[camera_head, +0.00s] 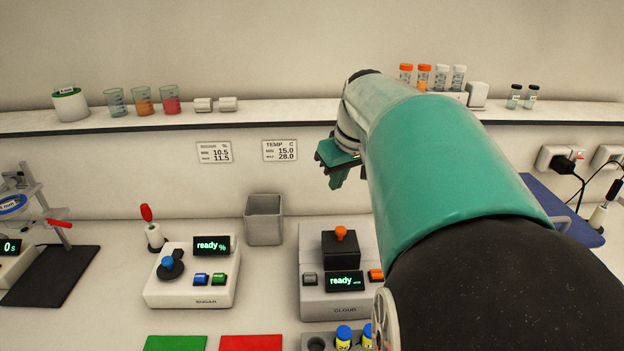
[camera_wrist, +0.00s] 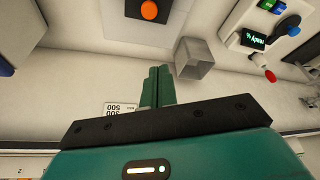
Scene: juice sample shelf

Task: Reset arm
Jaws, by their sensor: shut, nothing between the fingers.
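My gripper (camera_head: 338,178) shows in the head view as green fingers below the wrist, in front of the back wall and above the counter. In the wrist view its two green fingers (camera_wrist: 157,87) are pressed together with nothing between them. My teal arm crosses the right half of the head view and hides part of the counter and shelf behind it. The gripper touches nothing that I can see.
The shelf (camera_head: 250,116) holds beakers and vials. A green mat (camera_head: 175,343) and red mat (camera_head: 250,343) lie in front.

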